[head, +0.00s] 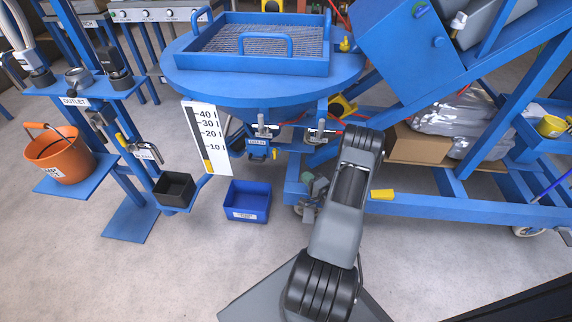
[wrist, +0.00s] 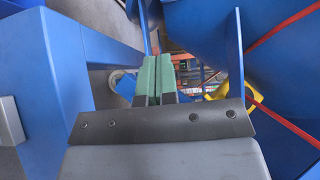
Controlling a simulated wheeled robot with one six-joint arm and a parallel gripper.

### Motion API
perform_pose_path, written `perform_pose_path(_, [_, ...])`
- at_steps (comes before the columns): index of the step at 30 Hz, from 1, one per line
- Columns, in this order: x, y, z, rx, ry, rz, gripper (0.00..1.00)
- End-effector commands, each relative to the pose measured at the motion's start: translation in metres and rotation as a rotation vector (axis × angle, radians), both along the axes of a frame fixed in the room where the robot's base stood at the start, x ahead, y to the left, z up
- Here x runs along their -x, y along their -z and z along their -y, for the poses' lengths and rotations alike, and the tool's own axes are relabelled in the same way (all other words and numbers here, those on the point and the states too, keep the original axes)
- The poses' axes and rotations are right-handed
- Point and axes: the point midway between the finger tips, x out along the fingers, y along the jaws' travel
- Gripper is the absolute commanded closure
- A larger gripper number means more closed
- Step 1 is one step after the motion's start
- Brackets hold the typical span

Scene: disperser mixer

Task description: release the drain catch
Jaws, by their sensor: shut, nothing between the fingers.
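Under the round blue vessel (head: 225,85), a small metal catch (head: 263,130) sits above a blue plate (head: 258,142) with a white label that seems to read DRAIN. A similar metal fitting (head: 318,131) is to its right. I cannot tell for sure which one is the drain catch.
A blue bin (head: 247,202) stands on the floor below the vessel. A level scale (head: 206,140) and a black box (head: 174,188) are to its left. The blue frame (head: 430,205) crosses behind my arm. In the wrist view, blue panels (wrist: 65,75) stand close on both sides.

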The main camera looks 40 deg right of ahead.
Motion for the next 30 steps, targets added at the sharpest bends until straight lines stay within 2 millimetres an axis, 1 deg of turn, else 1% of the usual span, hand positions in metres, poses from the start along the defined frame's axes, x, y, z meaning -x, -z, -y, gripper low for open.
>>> perform_pose_path(5, [-0.016, 0.001, -0.001, 0.003, -0.004, 0.001, 1.00])
perform_pose_path(8, [-0.033, 0.002, -0.001, 0.005, -0.004, 0.001, 1.00])
perform_pose_path(15, [-0.079, 0.002, -0.002, 0.004, -0.003, 0.002, 1.00])
perform_pose_path(19, [-0.101, 0.002, -0.002, 0.004, -0.001, 0.002, 1.00])
perform_pose_path(24, [-0.115, 0.002, -0.019, 0.002, -0.002, 0.000, 1.00])
perform_pose_path(30, [-0.124, 0.001, -0.028, 0.002, 0.001, -0.001, 1.00])
